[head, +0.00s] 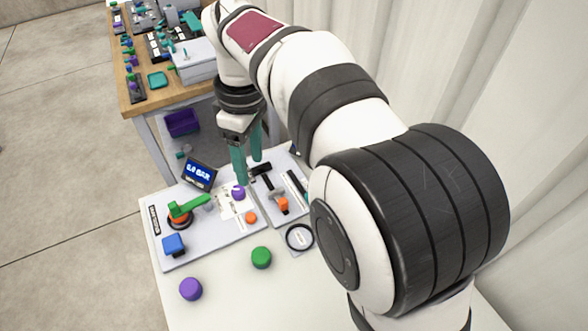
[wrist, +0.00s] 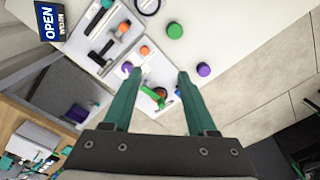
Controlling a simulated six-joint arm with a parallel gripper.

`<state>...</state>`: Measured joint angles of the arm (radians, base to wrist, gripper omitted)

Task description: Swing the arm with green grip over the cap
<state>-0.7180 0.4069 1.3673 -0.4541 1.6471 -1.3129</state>
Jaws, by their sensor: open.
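The arm with the green grip (head: 190,206) sits on the left grey panel (head: 210,244). Its green bar points right and slightly up, from an orange and black round base (head: 180,221). It also shows between my fingers in the wrist view (wrist: 151,91). A purple round knob (head: 238,193) and an orange one (head: 250,217) stand right of it on the panel. I cannot tell which piece is the cap. My gripper (head: 249,171) is open and empty, above the panels' far side, pointing down. In the wrist view my gripper (wrist: 158,76) has its teal fingers wide apart.
The right panel (head: 290,216) holds a black T-handle and an orange piece. Loose green (head: 261,257) and purple (head: 190,288) cylinders stand in front. A wooden bench (head: 138,112) is behind.

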